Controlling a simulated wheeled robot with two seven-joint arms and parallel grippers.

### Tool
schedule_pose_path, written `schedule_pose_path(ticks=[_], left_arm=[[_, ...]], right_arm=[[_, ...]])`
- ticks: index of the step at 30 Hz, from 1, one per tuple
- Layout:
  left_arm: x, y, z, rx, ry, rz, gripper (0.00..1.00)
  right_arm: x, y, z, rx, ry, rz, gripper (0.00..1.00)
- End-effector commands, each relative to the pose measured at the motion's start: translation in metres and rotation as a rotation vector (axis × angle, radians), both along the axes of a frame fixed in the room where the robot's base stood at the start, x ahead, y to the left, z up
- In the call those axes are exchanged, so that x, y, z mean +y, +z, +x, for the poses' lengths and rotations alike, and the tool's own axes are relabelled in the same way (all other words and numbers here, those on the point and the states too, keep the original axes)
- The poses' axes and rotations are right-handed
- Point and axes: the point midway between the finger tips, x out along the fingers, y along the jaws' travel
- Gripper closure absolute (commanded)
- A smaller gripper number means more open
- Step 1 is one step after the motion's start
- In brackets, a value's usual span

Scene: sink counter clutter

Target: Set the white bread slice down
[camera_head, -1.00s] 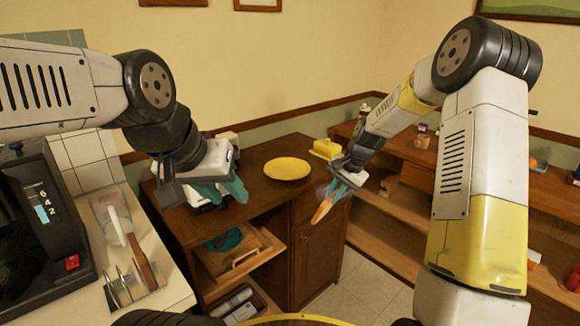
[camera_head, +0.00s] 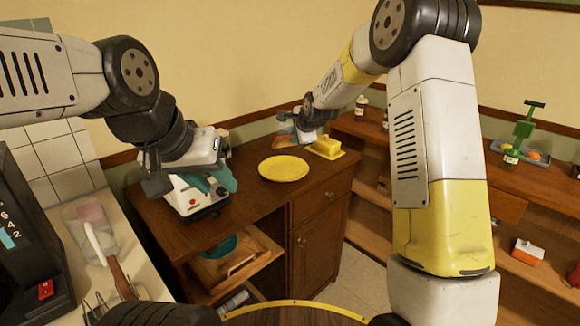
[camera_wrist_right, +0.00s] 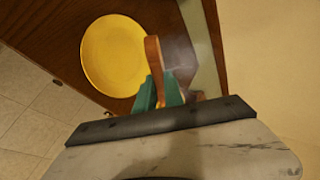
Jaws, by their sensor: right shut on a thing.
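My right gripper (camera_head: 298,137) is shut on the bread slice (camera_head: 284,142), held in the air above the back of the wooden cabinet top, beyond the yellow plate (camera_head: 283,168). In the right wrist view the slice's brown crust edge (camera_wrist_right: 154,66) stands up from the teal fingers (camera_wrist_right: 158,92), beside the plate (camera_wrist_right: 112,58) in that picture. Its white face is hard to make out. My left gripper (camera_head: 214,182) is at the left of the cabinet top, by a white appliance with a red button (camera_head: 192,198). Its teal fingers look apart and empty.
A yellow butter dish (camera_head: 326,149) stands right of the plate, close to my right gripper. The plate is empty. Shelves at the right hold a bottle (camera_head: 361,104), a green device (camera_head: 523,133) and other items. The cabinet's front top (camera_head: 262,204) is clear.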

Motion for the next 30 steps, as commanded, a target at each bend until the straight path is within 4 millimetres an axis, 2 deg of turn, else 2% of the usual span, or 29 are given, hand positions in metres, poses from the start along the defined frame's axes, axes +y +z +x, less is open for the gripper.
schedule_pose_path(ticks=[6,13,19,29,30], left_arm=[[0.0,0.0,0.0,0.0,0.0,0.0,0.64],[0.0,0.0,0.0,0.0,0.0,0.0,0.64],[0.0,0.0,0.0,0.0,0.0,0.0,0.64],[0.0,0.0,0.0,0.0,0.0,0.0,0.64],[0.0,0.0,0.0,0.0,0.0,0.0,0.64]], right_arm=[[0.0,-0.035,-0.001,0.005,0.0,-0.002,1.0],[-0.001,-0.064,0.0,0.003,-0.001,0.0,1.0],[0.0,-0.076,0.0,0.002,0.0,-0.001,1.0],[0.0,-0.078,0.0,0.001,0.0,0.0,1.0],[0.0,-0.078,0.0,0.001,0.0,0.0,0.82]])
